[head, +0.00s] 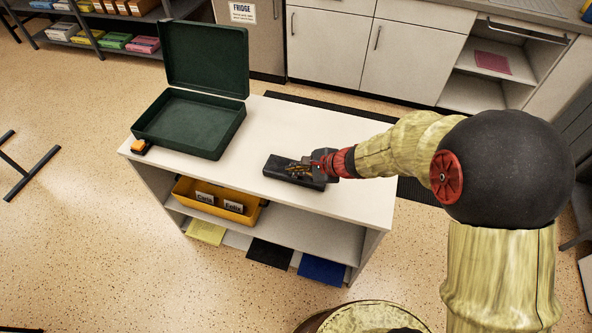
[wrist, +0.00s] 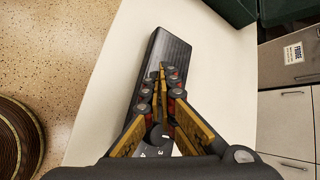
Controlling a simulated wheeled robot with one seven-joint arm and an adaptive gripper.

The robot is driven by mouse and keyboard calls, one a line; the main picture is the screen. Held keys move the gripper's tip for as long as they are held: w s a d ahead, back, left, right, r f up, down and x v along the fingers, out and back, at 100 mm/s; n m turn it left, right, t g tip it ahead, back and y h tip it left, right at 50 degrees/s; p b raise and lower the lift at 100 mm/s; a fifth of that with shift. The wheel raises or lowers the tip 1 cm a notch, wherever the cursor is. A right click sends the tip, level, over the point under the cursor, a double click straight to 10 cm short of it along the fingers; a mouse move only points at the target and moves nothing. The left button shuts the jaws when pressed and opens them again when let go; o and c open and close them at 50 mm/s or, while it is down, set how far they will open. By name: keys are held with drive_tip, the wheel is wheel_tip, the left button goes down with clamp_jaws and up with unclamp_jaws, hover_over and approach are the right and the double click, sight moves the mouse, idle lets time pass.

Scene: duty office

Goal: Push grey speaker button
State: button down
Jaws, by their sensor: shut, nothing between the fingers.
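The dark grey speaker (head: 274,171) is a long, low bar lying on the white counter top. In the wrist view the speaker (wrist: 169,48) runs up from beneath my gripper, and its ribbed far end is bare. My gripper (head: 291,168) is over the speaker, with its yellow fingers closed together and nothing between them. In the wrist view the fingertips of my gripper (wrist: 162,70) meet over the speaker's middle part. I cannot tell whether they touch it. I cannot clearly make out the button; the fingers hide part of the speaker's top.
An open dark green case (head: 190,122) stands at the counter's left, with a small orange-and-black item (head: 139,146) beside it. The white counter (head: 330,204) is bare around the speaker. A yellow bin (head: 216,206) sits on the shelf below. White cabinets (head: 327,45) stand behind.

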sight(295, 177)
drive_tip(key=shift+f, duration=0.15)
idle(0.3)
drive_tip(key=shift+r+p, duration=0.3)
drive_tip(key=shift+r, duration=0.45)
drive_tip(key=shift+r, duration=0.1)
wheel_tip(295, 177, up, 6)
drive_tip(key=p, duration=0.4)
idle(0.3)
